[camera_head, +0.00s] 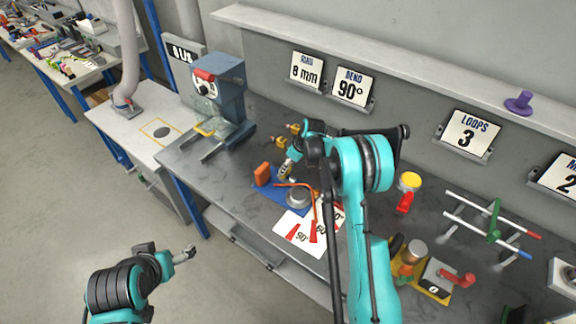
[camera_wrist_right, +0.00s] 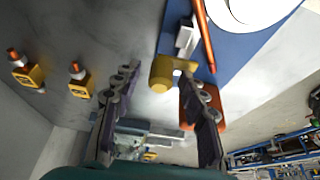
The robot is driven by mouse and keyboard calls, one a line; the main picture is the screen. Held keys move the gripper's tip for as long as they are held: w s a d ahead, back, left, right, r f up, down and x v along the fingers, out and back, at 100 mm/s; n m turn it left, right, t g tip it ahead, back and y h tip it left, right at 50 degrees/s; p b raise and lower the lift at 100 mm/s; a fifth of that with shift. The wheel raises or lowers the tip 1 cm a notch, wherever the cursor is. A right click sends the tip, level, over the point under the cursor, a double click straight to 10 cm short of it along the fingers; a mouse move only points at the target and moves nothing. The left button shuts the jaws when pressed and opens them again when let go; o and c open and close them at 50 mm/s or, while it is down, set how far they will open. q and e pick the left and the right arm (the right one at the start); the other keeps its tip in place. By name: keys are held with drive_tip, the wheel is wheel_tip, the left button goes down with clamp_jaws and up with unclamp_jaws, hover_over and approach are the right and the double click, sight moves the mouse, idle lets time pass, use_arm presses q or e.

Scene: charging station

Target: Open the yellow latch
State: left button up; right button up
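A yellow piece with a round end (camera_wrist_right: 161,74), which I take to be the latch, sits at the edge of a blue plate (camera_wrist_right: 237,50) in the right wrist view. A pale bar stands beside it. My right gripper (camera_wrist_right: 160,105) is open, with its fingers to either side of the yellow piece's near end; I cannot tell whether they touch it. In the head view my right gripper (camera_head: 288,165) is over the blue plate (camera_head: 264,191), and its wrist partly hides the spot. My left gripper (camera_head: 190,254) is away from the bench, over the floor, apparently empty.
An orange block (camera_head: 262,175), an orange rod (camera_head: 296,184) and a round grey disc (camera_head: 298,198) are on or near the plate. Two yellow blocks with orange tops (camera_wrist_right: 28,74) (camera_wrist_right: 80,86) stand nearby. A blue-grey machine (camera_head: 222,90) stands left. Cards (camera_head: 296,230) lie in front.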

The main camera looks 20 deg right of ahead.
clamp_jaws()
drive_tip(key=shift+m, duration=0.3)
drive_tip(key=m+h+b, duration=0.1)
drive_tip(key=m, duration=0.1)
drive_tip(key=shift+f+m, duration=0.1)
drive_tip(key=shift+m, duration=0.2)
drive_tip(key=m+t+h+b, duration=0.1)
drive_tip(key=m+h, duration=0.1)
drive_tip(key=m, duration=0.2)
drive_tip(key=shift+m+b, duration=0.3)
drive_tip(key=m+h+b, duration=0.1)
drive_tip(key=m, duration=0.3)
drive_tip(key=shift+m+h, duration=0.3)
drive_tip(key=shift+h, duration=0.1)
drive_tip(key=shift+m+g+h, duration=0.6)
drive_tip(key=shift+m+g, duration=0.1)
drive_tip(key=shift+m, duration=1.5)
